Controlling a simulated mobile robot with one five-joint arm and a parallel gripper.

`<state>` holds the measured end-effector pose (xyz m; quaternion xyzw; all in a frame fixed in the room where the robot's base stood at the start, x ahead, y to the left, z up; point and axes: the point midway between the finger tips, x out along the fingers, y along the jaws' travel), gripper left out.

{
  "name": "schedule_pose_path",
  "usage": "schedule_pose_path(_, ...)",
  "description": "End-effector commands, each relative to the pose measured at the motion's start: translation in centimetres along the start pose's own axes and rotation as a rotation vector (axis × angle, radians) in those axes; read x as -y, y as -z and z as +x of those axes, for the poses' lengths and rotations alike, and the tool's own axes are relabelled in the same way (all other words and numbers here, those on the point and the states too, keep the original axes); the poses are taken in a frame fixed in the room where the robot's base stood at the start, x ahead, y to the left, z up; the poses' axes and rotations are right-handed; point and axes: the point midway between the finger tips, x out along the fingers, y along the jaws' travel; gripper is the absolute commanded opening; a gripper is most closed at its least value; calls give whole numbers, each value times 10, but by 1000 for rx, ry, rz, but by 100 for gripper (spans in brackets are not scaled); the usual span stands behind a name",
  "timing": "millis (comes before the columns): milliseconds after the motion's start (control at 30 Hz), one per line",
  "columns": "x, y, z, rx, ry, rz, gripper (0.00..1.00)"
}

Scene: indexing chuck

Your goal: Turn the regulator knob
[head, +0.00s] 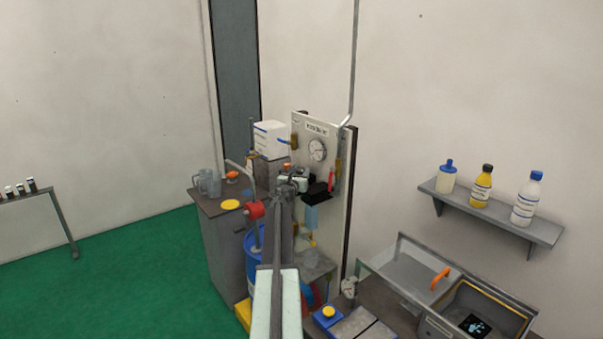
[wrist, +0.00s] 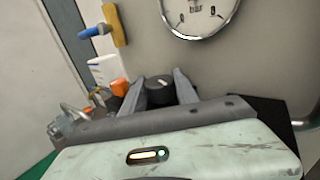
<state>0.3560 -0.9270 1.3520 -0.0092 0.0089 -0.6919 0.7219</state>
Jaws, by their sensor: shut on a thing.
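The regulator knob (wrist: 160,93) is a black round knob with a pale mark on its top, in the middle of the wrist view. My gripper (wrist: 158,82) has one grey finger on each side of it and is shut on it. In the head view my gripper (head: 292,180) is at the front of the white panel (head: 306,140), below the gauge. I cannot make out the knob there, as my arm and gripper cover that spot. The round pressure gauge (wrist: 201,12) is just above the knob in the wrist view and also shows in the head view (head: 318,150).
A blue-handled valve with a brass body (wrist: 114,25) is at the upper left. A cabinet (head: 222,235) with a jug and a white container stands left of the panel. A shelf with bottles (head: 500,215) and an open-topped bath (head: 485,300) are at the right.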

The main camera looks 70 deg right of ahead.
Motion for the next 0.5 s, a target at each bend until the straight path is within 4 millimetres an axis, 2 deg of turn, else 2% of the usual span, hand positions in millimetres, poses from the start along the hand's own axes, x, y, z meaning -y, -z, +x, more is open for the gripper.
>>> schedule_pose_path(167,1,1,0,-1,4,0,0)
schedule_pose_path(200,1,1,0,-1,4,0,44)
schedule_pose_path(267,1,1,0,0,4,0,58)
schedule_pose_path(500,0,0,0,0,4,0,58)
